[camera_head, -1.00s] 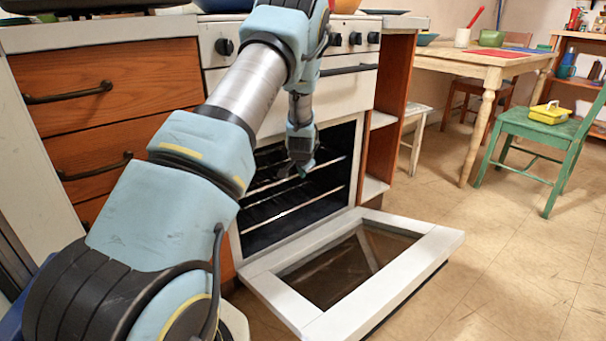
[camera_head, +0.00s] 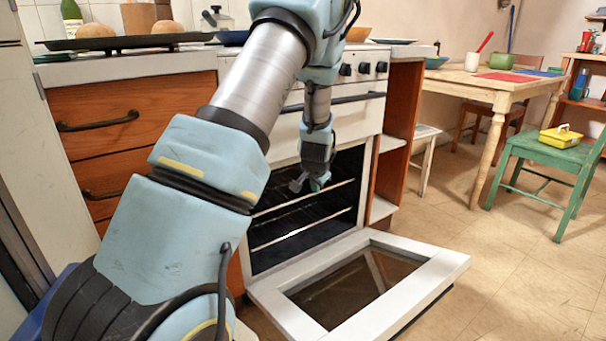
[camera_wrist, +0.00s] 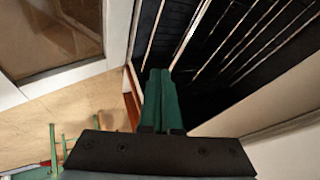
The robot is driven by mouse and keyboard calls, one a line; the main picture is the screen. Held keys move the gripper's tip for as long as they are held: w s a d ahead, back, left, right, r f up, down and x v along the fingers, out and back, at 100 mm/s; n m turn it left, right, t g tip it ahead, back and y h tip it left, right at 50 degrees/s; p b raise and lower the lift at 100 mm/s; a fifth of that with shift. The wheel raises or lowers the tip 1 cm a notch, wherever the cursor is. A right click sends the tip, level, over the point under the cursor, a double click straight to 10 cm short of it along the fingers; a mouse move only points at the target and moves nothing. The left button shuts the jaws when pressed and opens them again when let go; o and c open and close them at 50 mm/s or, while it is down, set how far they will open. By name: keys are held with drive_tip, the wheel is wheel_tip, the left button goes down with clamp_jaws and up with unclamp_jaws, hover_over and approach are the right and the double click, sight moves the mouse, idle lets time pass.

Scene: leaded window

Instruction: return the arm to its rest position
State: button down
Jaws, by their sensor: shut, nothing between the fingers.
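My gripper (camera_head: 309,183) hangs from my bent arm in front of the open oven (camera_head: 330,205), near the upper part of its opening. In the wrist view its green fingers (camera_wrist: 157,95) are together with nothing between them. The oven door (camera_head: 360,285) is folded down flat, low over the floor. The oven racks (camera_head: 290,236) show inside the dark cavity and also in the wrist view (camera_wrist: 235,40). I cannot tell the exact gap between the fingertips and the oven front. My arm hides part of the stove front.
A wooden table (camera_head: 500,82) and a green chair (camera_head: 550,155) with a yellow box (camera_head: 561,137) stand to the right. A dark tray (camera_head: 125,42) with round brown items lies on the counter at left. The tiled floor (camera_head: 500,270) right of the door is clear.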

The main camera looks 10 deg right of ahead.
drive_tip(key=s+a+r+n+g, duration=0.2)
drive_tip(key=s+a+r+n, duration=0.15)
drive_tip(key=s+a, duration=0.45)
drive_tip(key=s+a+r+n+g+y, duration=0.1)
drive_tip(key=s+a+r+n, duration=0.4)
drive_tip(key=s, duration=0.6)
drive_tip(key=s+a+r+n+g, duration=0.1)
drive_tip(key=s+a+r+g, duration=0.15)
drive_tip(key=s+a, duration=0.6)
wheel_tip(320, 180, up, 31)
drive_tip(key=p, duration=3.1)
drive_tip(key=shift+s+d+r, duration=0.15)
drive_tip(key=shift+d, duration=0.2)
